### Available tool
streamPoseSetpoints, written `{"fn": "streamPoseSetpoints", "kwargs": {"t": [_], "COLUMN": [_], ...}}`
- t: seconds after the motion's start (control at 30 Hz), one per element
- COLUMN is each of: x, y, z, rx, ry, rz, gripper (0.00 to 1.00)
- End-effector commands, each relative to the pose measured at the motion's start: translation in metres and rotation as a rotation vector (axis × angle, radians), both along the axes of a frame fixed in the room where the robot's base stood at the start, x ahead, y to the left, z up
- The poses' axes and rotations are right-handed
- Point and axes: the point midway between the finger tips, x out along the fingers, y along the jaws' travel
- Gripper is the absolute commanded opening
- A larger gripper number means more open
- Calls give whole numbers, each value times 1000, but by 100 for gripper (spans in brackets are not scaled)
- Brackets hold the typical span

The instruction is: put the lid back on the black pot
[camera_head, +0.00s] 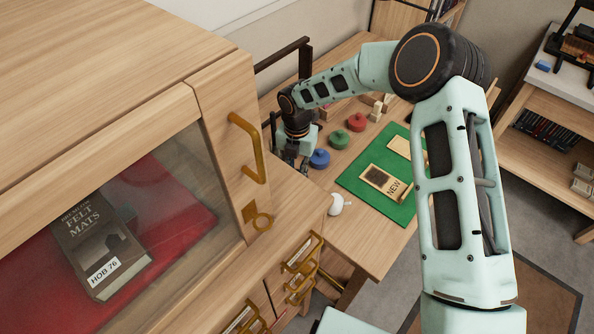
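My gripper (296,163) points down over the back left of the desk, beside the cabinet's edge. Its dark fingers are small and partly hidden, so I cannot tell whether they are open or hold anything. Just right of it, a blue round piece with a knob (320,158) sits on the desk. A green one (339,139) and a red one (357,121) stand in a diagonal row behind it. I cannot make out a black pot; the cabinet and my gripper hide part of the desk there.
A small white object (338,204) lies near the desk's left edge. The tall wooden cabinet (212,95) with a brass handle (252,148) blocks the left. Small wooden blocks (376,111) stand farther back.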

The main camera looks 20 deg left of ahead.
Motion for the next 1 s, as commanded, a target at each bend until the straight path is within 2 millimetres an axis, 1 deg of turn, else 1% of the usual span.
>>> {"fn": "streamPoseSetpoints", "kwargs": {"t": [0.43, 0.47, 0.6, 0.63, 0.83, 1.0], "x": [0, 0, 0, 0, 0, 0], "y": [0, 0, 0, 0, 0, 0], "z": [0, 0, 0, 0, 0, 0], "rx": [0, 0, 0, 0, 0, 0], "ry": [0, 0, 0, 0, 0, 0], "rz": [0, 0, 0, 0, 0, 0], "gripper": [0, 16, 32, 35, 35, 52]}}
